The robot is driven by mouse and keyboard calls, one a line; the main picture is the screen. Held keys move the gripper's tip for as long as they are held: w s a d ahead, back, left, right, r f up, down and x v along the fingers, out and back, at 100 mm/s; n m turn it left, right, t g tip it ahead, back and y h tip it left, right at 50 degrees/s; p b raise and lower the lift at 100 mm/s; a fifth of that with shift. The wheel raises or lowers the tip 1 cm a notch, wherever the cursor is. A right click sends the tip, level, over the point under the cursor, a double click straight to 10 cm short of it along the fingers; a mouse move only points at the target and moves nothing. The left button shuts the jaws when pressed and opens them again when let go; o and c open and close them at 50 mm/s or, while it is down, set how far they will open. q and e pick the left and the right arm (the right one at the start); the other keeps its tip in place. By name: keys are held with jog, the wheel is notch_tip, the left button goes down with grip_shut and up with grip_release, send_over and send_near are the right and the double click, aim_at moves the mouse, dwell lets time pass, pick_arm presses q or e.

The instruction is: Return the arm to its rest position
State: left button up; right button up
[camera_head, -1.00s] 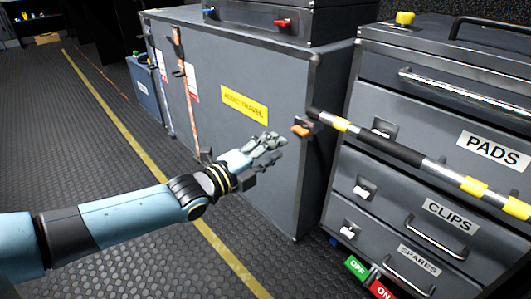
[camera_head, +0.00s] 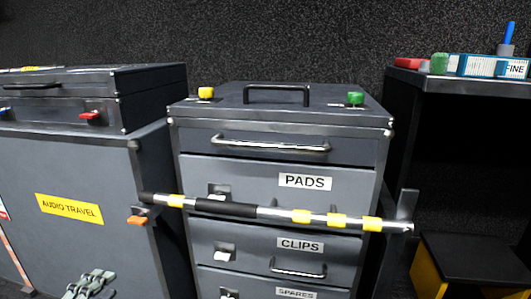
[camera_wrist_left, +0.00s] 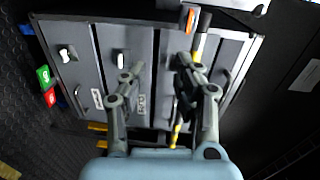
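My left gripper (camera_head: 90,285) shows at the lower left edge of the head view, in front of the grey audio travel case. Its two fingers (camera_wrist_left: 155,70) stand apart in the left wrist view, with nothing between them, so it is open and empty. The rest of the left arm is out of the head view. My right gripper is in neither view.
A grey drawer cabinet (camera_head: 230,168) stands ahead, with a striped yellow, black and silver bar (camera_head: 270,212) across its front. The audio travel case (camera_head: 70,165) is at left. A dark shelf (camera_head: 450,84) with small items is at right.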

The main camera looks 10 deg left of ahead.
pick_arm(q)
jog(key=s+d+f+n+g+y, duration=0.1)
jog(key=s+d+f+n+g, duration=0.1)
jog(key=s+f+n+g, duration=0.6)
jog(key=s+d+f+n+g, duration=0.2)
jog(key=s+f+g, duration=0.1)
jog(key=s+f, duration=1)
jog(key=s+f+n+g+p, duration=0.1)
jog(key=s+n+g+p, duration=0.4)
jog(key=s+p, duration=0.9)
jog(key=s+n, duration=0.2)
jog(key=s, duration=0.5)
jog(key=shift+s+n+g+y+p, duration=0.3)
jog(key=shift+s+n, duration=0.1)
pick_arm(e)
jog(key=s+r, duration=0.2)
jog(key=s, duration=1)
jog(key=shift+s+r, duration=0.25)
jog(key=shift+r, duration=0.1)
pick_arm(q)
jog(key=shift+a+f, duration=0.1)
